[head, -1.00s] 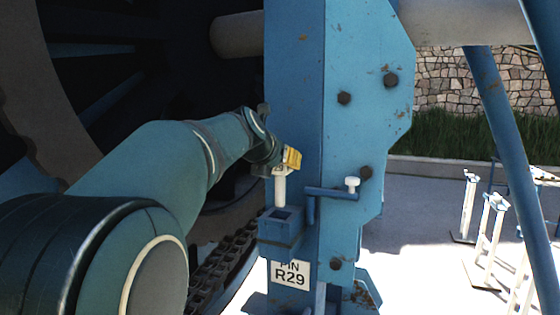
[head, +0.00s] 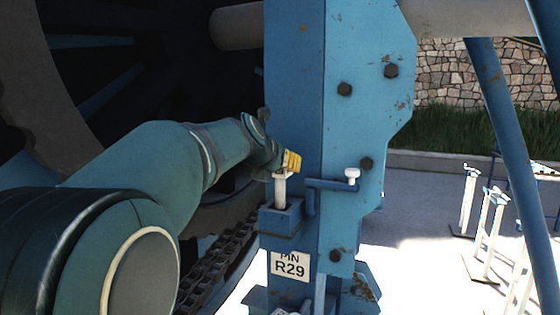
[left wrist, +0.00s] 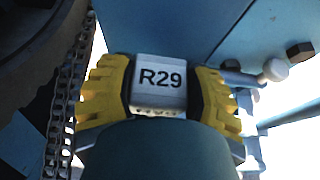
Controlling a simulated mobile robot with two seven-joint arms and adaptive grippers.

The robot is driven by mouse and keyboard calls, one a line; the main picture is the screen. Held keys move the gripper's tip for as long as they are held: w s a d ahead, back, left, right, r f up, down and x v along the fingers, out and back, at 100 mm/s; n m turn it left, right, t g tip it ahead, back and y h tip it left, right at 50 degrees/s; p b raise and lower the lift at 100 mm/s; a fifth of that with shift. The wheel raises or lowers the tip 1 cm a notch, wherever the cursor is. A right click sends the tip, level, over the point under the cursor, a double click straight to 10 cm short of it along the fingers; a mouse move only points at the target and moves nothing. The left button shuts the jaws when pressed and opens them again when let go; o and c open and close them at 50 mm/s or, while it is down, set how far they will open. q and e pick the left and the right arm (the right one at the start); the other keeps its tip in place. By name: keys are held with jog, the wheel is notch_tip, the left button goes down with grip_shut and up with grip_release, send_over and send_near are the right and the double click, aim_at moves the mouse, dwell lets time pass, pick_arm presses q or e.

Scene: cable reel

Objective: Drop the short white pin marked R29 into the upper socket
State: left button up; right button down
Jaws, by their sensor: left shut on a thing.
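The short white pin (head: 281,192) stands upright at the blue socket box (head: 281,224) on the post. Its lower end is at the box's mouth and appears to be inside it. My left gripper (head: 287,162) is shut on the pin's top, its yellow fingertips on either side. In the left wrist view the pin's head (left wrist: 160,82), marked R29, sits between the two yellow finger pads (left wrist: 160,95). A label (head: 290,265) reading PIN R29 is on the post below the box. My right gripper is not in view.
A blue bracket with a white-knobbed handle (head: 351,175) sticks out just right of the pin. The blue post (head: 294,90) carries several dark bolts. A chain (head: 217,268) runs below left, beside the large dark reel. White stands are at the far right.

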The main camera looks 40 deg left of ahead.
aim_at(278, 193)
pick_arm(q)
jog(key=shift+p, duration=0.3)
dwell(0.6)
jog(key=shift+f, duration=0.4)
jog(key=shift+f+b, duration=1.3)
jog(key=shift+f, duration=1.4)
jog(key=shift+f, duration=0.2)
jog(key=shift+p, duration=0.45)
jog(key=shift+f, duration=0.15)
jog(key=shift+f, duration=0.35)
jog(key=shift+p, duration=0.45)
dwell(0.7)
